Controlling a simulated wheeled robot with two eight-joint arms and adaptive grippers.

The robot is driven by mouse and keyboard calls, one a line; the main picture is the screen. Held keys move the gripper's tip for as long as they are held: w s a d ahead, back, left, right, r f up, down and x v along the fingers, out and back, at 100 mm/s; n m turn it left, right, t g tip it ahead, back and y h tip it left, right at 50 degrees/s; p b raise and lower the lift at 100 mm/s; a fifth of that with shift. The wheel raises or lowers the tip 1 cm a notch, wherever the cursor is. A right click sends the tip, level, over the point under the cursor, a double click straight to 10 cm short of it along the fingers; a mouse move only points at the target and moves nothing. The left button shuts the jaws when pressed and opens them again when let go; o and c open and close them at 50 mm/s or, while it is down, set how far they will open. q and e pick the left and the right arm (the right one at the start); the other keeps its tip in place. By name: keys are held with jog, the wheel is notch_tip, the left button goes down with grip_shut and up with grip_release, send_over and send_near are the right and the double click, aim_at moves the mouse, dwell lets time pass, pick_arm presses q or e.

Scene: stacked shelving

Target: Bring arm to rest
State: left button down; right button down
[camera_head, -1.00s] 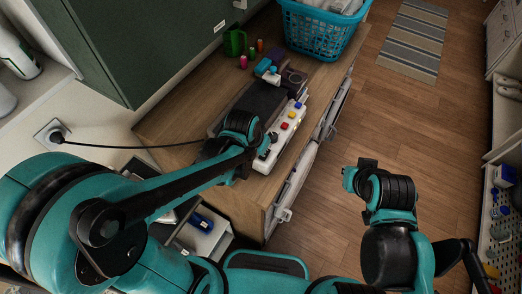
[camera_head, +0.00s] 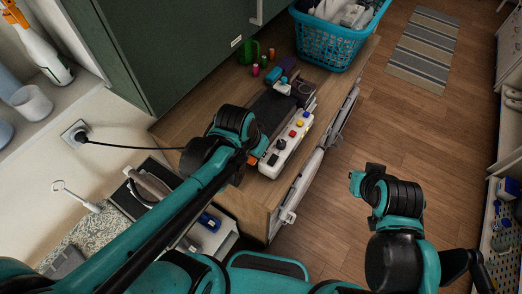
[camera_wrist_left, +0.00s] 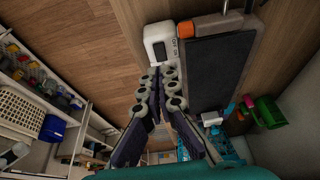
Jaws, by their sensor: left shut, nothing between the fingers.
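My left arm (camera_head: 165,225) reaches from the lower left over the wooden counter in the head view. Its wrist (camera_head: 232,125) is beside the button device, and the fingers are hidden there. In the left wrist view my left gripper (camera_wrist_left: 165,75) is shut and empty. Its fingertips are near the end of the white casing (camera_wrist_left: 159,42), but I cannot tell if they touch. My right arm (camera_head: 395,215) is bent over the floor at the right, with its fingers not visible.
The wooden counter (camera_head: 237,202) holds a white strip with coloured buttons (camera_head: 285,148), a dark panel (camera_wrist_left: 220,70), a green mug (camera_head: 250,51) and a blue basket (camera_head: 330,47). A black cable (camera_head: 130,146) crosses to the device. A green cabinet (camera_head: 150,45) hangs left. The floor (camera_head: 420,135) is open.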

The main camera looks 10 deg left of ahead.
dwell(0.4)
pick_arm(q)
jog(key=s+a+f+n+t+y+b, duration=0.1)
jog(key=s+a+f+n+t+b, duration=0.2)
jog(key=a+f+b, duration=0.6)
jog(key=s+f+n+b, duration=0.1)
jog(key=s+b, duration=0.1)
jog(key=b, duration=0.3)
jog(key=shift+a+n+y, duration=0.15)
jog(key=shift+n+y, duration=0.15)
jog(key=shift+s, duration=0.1)
